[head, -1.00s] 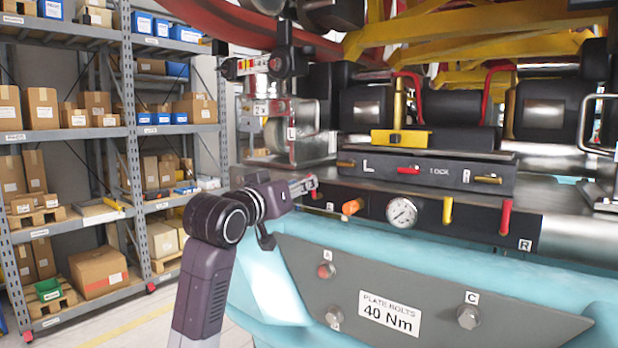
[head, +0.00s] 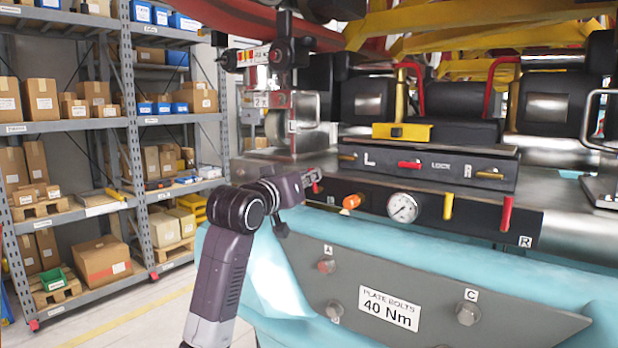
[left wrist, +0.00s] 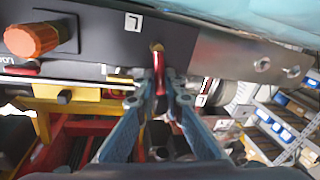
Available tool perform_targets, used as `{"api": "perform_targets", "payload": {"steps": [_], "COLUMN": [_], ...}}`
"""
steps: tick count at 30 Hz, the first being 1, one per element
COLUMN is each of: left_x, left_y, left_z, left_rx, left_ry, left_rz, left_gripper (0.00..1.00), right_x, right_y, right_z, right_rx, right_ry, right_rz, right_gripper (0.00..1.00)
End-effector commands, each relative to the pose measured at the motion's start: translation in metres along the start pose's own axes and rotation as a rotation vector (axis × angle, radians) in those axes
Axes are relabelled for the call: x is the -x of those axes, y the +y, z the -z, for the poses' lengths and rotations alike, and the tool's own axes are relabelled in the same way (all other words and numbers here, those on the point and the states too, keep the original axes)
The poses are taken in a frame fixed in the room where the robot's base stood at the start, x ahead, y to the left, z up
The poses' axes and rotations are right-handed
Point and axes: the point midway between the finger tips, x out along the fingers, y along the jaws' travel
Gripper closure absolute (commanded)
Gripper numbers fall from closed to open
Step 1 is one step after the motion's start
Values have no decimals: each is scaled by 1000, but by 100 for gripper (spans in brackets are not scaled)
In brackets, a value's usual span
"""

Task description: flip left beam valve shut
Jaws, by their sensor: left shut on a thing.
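The left beam valve shows in the left wrist view as a red lever (left wrist: 159,78) on a brass pivot, beside the L label on the dark panel. In the head view only a small red bit of it (head: 316,188) shows at the gripper tip. My left gripper (head: 313,181) is at the left end of the dark valve panel. In the left wrist view its blue-grey fingers (left wrist: 159,100) are shut on the red lever, one on each side. The lever's exact angle is hard to tell. My right gripper is not in view.
On the panel stand an orange knob (head: 351,202), a pressure gauge (head: 402,208), a yellow lever (head: 448,206) and a red lever (head: 506,214) near the R label. A grey bolted plate (head: 450,300) lies below. Shelving with boxes (head: 100,255) stands at the left.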

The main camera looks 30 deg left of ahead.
Motion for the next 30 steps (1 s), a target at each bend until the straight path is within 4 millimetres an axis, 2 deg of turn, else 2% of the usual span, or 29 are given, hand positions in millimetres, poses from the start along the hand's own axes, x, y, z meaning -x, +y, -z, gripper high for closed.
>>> {"api": "perform_targets", "payload": {"steps": [2, 10, 19, 20, 24, 30], "left_x": [0, 2, 2, 2, 2, 2], "left_y": [0, 8, 10, 10, 10, 10], "left_z": [0, -2, -2, -2, -2, -2], "left_rx": [-12, -256, -272, -272, -271, -270], "left_ry": [2, 50, 54, 54, 54, 54], "left_rz": [0, -11, -14, -14, -14, -14], "left_gripper": [100, 100, 100, 88, 73, 73], "right_x": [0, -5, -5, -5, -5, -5], "right_y": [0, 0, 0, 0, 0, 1], "right_z": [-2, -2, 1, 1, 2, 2], "right_rx": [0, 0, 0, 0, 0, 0], "right_ry": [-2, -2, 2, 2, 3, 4], "right_rz": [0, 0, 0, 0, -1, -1], "right_gripper": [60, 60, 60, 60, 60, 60]}}
